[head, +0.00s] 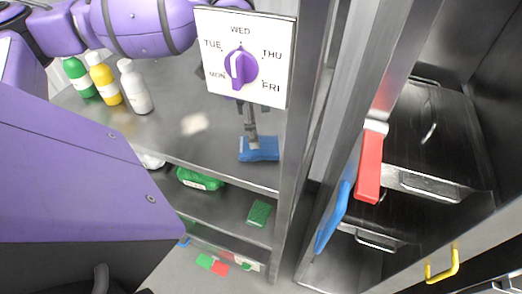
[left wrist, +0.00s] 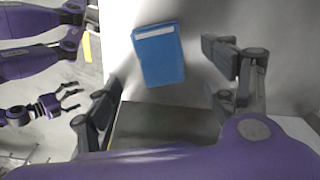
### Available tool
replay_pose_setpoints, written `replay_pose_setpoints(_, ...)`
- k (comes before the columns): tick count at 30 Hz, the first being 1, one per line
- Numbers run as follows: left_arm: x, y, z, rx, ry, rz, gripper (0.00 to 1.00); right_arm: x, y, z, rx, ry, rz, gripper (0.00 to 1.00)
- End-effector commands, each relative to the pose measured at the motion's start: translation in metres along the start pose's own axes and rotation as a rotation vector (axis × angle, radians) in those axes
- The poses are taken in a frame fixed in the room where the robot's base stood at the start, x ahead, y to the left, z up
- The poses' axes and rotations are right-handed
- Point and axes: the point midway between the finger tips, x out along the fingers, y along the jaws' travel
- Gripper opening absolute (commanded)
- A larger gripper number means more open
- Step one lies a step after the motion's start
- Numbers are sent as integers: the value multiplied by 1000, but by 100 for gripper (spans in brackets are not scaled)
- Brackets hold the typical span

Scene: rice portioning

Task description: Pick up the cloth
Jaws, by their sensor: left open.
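The blue cloth (head: 259,148) lies on the grey metal top near its front edge, beside the metal post. In the left wrist view the cloth (left wrist: 158,55) is a flat blue rectangle, ahead of and between the fingertips, not gripped. My left gripper (head: 250,126) reaches down to the cloth from behind a dial sign, which hides its upper part. In the left wrist view my left gripper (left wrist: 172,85) is open and empty, with a wide gap. At the left of that view a small purple gripper (left wrist: 72,97) shows; I cannot tell whether it is my right one.
A green bottle (head: 79,78), a yellow bottle (head: 105,82) and a white bottle (head: 136,88) stand at the back left. The weekday dial sign (head: 215,70) blocks part of the view. Green items (head: 259,213) lie on the shelf below. A red handle (head: 371,165) hangs at right.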

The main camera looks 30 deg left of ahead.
Motion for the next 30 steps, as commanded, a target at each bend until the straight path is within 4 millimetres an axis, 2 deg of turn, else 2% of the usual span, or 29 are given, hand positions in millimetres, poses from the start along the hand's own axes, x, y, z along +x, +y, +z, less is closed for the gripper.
replay_pose_setpoints(12, 58, 4, -1, -2, 3, 1, 77, 2, 1, 3, 0, 0, 3, 96)
replay_pose_setpoints(16, 65, 3, -1, -1, 3, -2, 77, 2, 2, 4, 0, 0, 4, 96)
replay_pose_setpoints(22, 64, 3, -1, -1, 4, -3, 77, 2, 2, 3, 0, 2, 4, 96)
replay_pose_setpoints(30, 64, 3, -1, -1, 5, -3, 41, 2, 2, 3, 1, 2, 4, 96)
